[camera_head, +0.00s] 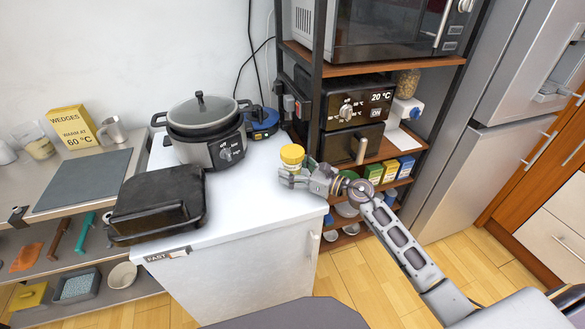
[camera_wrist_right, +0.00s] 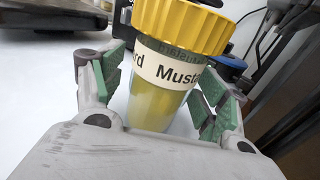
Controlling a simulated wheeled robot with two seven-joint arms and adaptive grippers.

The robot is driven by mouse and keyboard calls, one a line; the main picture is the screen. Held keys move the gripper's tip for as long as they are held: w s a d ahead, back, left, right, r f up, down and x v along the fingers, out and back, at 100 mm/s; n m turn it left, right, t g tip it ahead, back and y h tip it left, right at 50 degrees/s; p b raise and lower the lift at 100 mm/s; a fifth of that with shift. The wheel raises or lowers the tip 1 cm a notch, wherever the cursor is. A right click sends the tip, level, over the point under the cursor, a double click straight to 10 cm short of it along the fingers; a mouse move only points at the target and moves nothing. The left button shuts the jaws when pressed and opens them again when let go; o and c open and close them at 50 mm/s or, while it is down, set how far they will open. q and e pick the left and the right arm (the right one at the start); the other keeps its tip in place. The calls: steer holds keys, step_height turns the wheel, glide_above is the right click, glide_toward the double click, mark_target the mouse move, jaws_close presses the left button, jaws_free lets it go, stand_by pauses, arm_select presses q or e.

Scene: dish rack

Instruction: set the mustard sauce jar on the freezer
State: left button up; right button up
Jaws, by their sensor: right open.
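The mustard sauce jar (camera_head: 292,154) has a yellow ribbed lid and a white label. It is at the right part of the white top of the freezer (camera_head: 240,208), a white chest with a small "FAST" label on its front edge. In the right wrist view the jar (camera_wrist_right: 160,97) looks upright between the fingers. My right gripper (camera_head: 296,174) is open around the jar, with a finger on each side and small gaps to it. My left gripper is not in view.
A slow cooker (camera_head: 205,130) and a black lidded appliance (camera_head: 158,203) stand on the same white top, left of the jar. A shelf rack with a microwave (camera_head: 390,28) and a black oven (camera_head: 352,112) rises close to the right. The white top's front middle is clear.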

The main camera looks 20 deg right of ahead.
steer(key=shift+s, duration=0.1)
steer(key=v, duration=1.2)
stand_by(0.4)
steer(key=shift+r, duration=0.1)
stand_by(0.4)
jaws_close()
stand_by(0.3)
stand_by(1.0)
steer(key=shift+r, duration=0.1)
step_height(320, 180, up, 9)
steer(key=p, duration=0.9)
steer(key=shift+r+p, duration=0.4)
steer(key=shift+p, duration=0.1)
